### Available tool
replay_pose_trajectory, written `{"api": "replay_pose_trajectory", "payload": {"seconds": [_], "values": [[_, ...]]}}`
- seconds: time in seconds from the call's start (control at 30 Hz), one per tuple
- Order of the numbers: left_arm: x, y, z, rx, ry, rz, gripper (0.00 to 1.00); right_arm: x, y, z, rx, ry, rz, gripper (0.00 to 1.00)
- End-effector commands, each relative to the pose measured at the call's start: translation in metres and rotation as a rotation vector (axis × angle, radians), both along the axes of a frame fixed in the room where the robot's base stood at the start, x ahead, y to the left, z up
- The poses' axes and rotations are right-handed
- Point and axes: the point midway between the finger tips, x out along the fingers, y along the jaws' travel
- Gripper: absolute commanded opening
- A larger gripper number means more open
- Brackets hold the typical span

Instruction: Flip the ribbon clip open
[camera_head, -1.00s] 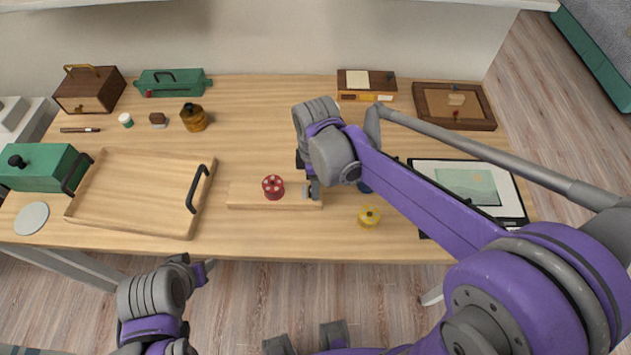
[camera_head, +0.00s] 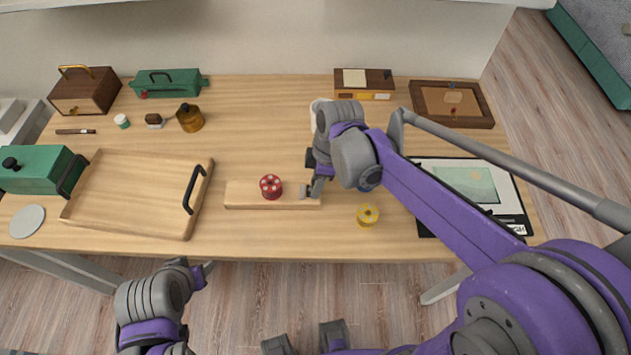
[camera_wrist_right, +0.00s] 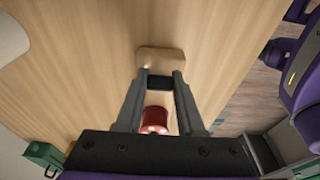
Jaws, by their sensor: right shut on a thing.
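A light wooden board (camera_head: 245,196) lies near the front middle of the table, with a red ribbon spool (camera_head: 271,187) on it. My right gripper (camera_head: 312,190) is at the board's right end, tilted. In the right wrist view, my right gripper (camera_wrist_right: 160,80) is shut on a small dark piece, which looks like the ribbon clip (camera_wrist_right: 160,84). The board end (camera_wrist_right: 160,57) and the red spool (camera_wrist_right: 154,119) show around it. The fingers hide much of the clip, so its angle is unclear. My left gripper (camera_head: 201,271) is off the table's front edge; its jaws are unclear.
A yellow spool (camera_head: 367,216) lies right of the board, and a blue item (camera_head: 366,185) is partly hidden by my right arm. A wooden tray (camera_head: 130,225) with black handles stands to the left. A framed picture (camera_head: 506,200) lies to the right.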

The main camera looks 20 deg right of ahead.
Motion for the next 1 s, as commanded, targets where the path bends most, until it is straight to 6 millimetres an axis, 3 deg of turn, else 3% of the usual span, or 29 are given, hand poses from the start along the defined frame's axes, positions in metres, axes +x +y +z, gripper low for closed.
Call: {"api": "replay_pose_trajectory", "payload": {"seconds": [0.03,0.07,0.23,0.63,1.0], "values": [[0.000,0.000,0.000,0.000,0.000,0.000,0.50,0.000,0.001,0.000,0.001,0.000,0.000,0.00],[0.000,0.000,0.000,0.000,0.000,0.000,0.50,0.000,0.001,0.000,0.001,0.000,0.001,0.39],[0.000,0.000,0.000,0.000,0.000,0.000,0.50,0.000,0.001,0.000,0.001,0.000,0.001,0.68],[0.000,0.000,0.001,0.000,-0.001,0.000,0.50,0.000,-0.001,0.009,0.000,-0.001,0.000,0.68],[0.003,0.000,0.010,0.000,-0.006,0.000,0.50,-0.003,-0.014,0.078,0.000,-0.002,-0.001,0.68]]}}
